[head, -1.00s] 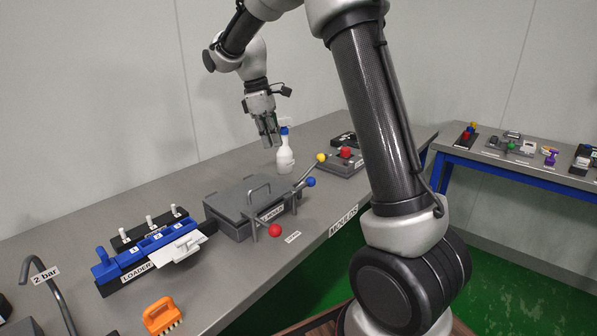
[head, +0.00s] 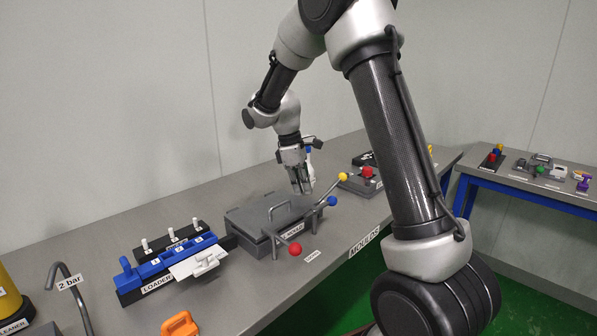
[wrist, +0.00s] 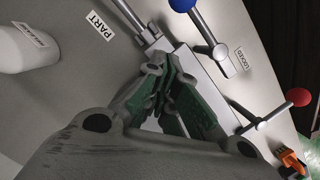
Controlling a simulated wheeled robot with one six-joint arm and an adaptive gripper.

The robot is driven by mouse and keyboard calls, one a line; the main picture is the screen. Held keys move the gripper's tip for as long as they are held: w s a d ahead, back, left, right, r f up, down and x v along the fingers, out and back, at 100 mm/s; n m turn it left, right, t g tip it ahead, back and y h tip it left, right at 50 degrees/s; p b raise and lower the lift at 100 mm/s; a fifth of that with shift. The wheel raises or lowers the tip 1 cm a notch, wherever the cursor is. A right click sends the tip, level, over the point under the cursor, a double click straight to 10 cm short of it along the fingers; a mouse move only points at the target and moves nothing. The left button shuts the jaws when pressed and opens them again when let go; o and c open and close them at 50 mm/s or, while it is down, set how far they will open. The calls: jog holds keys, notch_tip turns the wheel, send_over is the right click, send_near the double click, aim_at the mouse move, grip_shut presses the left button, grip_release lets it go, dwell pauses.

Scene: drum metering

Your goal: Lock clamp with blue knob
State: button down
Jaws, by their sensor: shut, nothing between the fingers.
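The blue knob (head: 331,201) sits on the end of a clamp lever at the right side of the grey mould box (head: 250,222). It also shows at the top edge of the wrist view (wrist: 182,5), on a metal rod. A red knob (head: 295,249) ends another lever at the mould's front; the wrist view shows it at right (wrist: 299,97). My gripper (head: 302,190) is shut and empty, pointing down above the mould's right end, apart from the blue knob. In the wrist view, its fingers (wrist: 172,100) partly hide the mould.
A yellow knob (head: 342,176) on a slanted rod rises close behind the blue knob. The blue loader (head: 170,262) is left of the mould. A "LOCKED" label (wrist: 240,58) lies between the levers.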

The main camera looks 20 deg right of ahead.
aim_at(315, 202)
jog(key=shift+s+d+f, duration=0.35)
jog(key=shift+s+d, duration=0.25)
jog(key=shift+d, duration=0.25)
jog(key=shift+s+d+f, duration=0.35)
jog(key=shift+s+d, duration=0.2)
jog(key=shift+d, duration=0.3)
